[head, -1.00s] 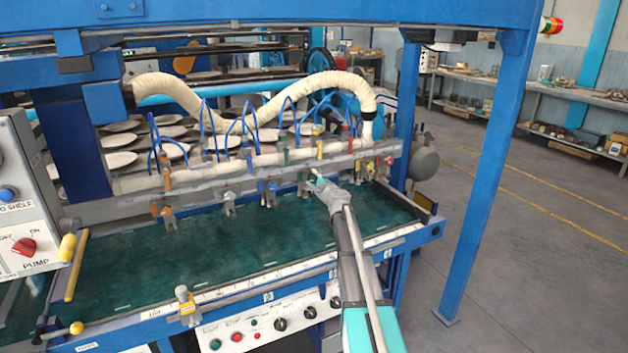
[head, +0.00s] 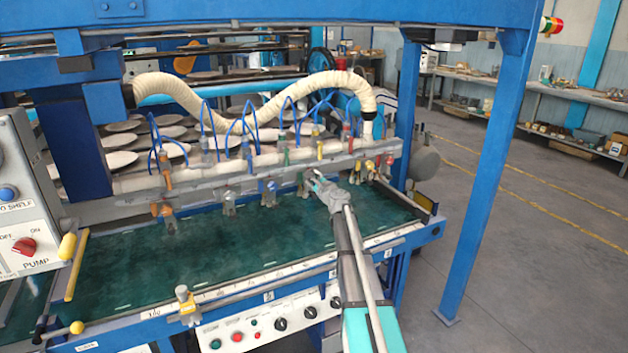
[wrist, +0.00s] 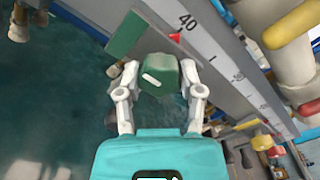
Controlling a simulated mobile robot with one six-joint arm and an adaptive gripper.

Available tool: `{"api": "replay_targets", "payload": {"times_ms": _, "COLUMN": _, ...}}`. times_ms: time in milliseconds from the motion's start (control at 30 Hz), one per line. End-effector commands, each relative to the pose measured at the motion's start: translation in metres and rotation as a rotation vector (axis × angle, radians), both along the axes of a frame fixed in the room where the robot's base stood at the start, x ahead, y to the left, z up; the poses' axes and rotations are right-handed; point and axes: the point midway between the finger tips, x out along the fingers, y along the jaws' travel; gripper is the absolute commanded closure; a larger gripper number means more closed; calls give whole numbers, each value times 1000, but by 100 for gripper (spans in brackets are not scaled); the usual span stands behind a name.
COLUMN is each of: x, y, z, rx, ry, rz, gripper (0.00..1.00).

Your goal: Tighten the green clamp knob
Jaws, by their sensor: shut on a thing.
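The green clamp knob (wrist: 160,73), with a white mark on its face, sits between the two fingers of my gripper (wrist: 158,90) in the wrist view. My gripper is shut on the knob from both sides. In the head view my gripper (head: 311,182) is at the front of the long grey rail (head: 235,180), right of its middle. The knob is mostly hidden by the fingers there. In the wrist view a red pointer (wrist: 175,37) stands near the 40 on the rail's scale (wrist: 205,45).
Several coloured clamps, such as an orange one (head: 163,210), hang along the rail on either side. Yellow (wrist: 290,25) and red fittings are close on the right in the wrist view. A green bed (head: 200,260) lies below. A blue post (head: 485,170) stands right.

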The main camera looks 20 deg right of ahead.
Motion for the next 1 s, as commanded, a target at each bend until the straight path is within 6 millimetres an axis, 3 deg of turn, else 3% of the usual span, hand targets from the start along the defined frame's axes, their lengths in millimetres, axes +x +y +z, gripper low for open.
{"api": "replay_targets", "payload": {"times_ms": 133, "x": 0, "y": 0, "z": 0, "rx": 2, "ry": 0, "rz": 1, "gripper": 98}}
{"api": "replay_targets", "payload": {"times_ms": 167, "x": 0, "y": 0, "z": 0, "rx": 2, "ry": 0, "rz": 1, "gripper": 49}}
{"api": "replay_targets", "payload": {"times_ms": 333, "x": 0, "y": 0, "z": 0, "rx": 1, "ry": -1, "rz": 1, "gripper": 17}}
{"api": "replay_targets", "payload": {"times_ms": 767, "x": -1, "y": 0, "z": 0, "rx": 0, "ry": 0, "rz": 0, "gripper": 16}}
{"api": "replay_targets", "payload": {"times_ms": 1000, "x": -14, "y": -1, "z": 0, "rx": 0, "ry": 0, "rz": -1, "gripper": 16}}
